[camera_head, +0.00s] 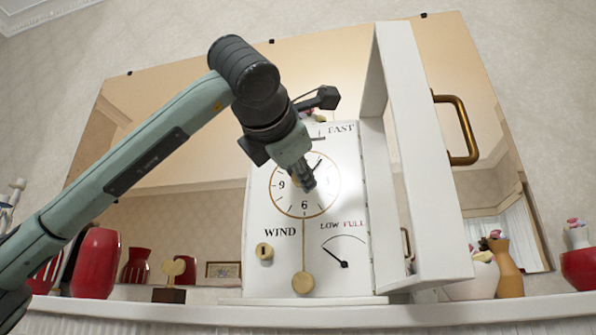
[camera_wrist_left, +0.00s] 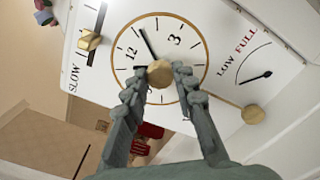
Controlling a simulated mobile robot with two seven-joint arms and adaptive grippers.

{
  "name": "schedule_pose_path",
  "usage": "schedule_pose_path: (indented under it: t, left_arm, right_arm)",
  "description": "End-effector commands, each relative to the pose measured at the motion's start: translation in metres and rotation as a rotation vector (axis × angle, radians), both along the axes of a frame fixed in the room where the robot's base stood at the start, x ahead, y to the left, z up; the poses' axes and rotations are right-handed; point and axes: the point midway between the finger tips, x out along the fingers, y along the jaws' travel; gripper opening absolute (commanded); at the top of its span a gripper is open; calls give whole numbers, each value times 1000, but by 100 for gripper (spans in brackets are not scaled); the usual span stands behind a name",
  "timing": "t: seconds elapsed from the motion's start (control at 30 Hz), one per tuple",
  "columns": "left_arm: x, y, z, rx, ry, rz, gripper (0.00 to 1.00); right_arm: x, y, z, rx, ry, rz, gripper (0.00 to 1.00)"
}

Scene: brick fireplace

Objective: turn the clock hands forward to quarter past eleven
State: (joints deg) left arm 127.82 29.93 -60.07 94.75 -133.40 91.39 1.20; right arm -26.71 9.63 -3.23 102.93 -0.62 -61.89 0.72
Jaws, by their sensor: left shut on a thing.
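The white clock (camera_head: 347,200) stands on the mantel. Its round gold-rimmed dial (camera_head: 283,208) is partly hidden by my left arm in the head view. In the left wrist view the dial (camera_wrist_left: 178,27) appears rotated, with a wooden knob (camera_wrist_left: 160,73) at its centre. The fingers of my left gripper (camera_wrist_left: 160,79) are closed on either side of this knob and grip it. A long black hand (camera_wrist_left: 148,42) points to about the one o'clock mark. A short dark piece beside the knob, toward eleven, may be the other hand; the knob partly hides it. My right gripper is out of view.
The clock's white door (camera_head: 423,160) stands open at the right, with a brass handle (camera_head: 459,130). Below the dial are a pendulum bob (camera_head: 303,283), a WIND keyhole (camera_head: 265,251) and a LOW–FULL gauge (camera_head: 344,250). Red vases (camera_head: 95,262) stand left on the mantel (camera_head: 150,311).

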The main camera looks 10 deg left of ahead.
Motion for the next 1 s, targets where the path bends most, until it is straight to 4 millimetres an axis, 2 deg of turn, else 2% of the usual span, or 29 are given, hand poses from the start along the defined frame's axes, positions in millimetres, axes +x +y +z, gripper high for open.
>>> schedule_pose_path:
  t: [0.5, 1.0]
  left_arm:
    - [0, 0, 0, 299, 2, -1, 0]
    - [0, 0, 0, 348, 1, -1, 0]
  right_arm:
    - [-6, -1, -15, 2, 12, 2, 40]
    - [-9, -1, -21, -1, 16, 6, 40]
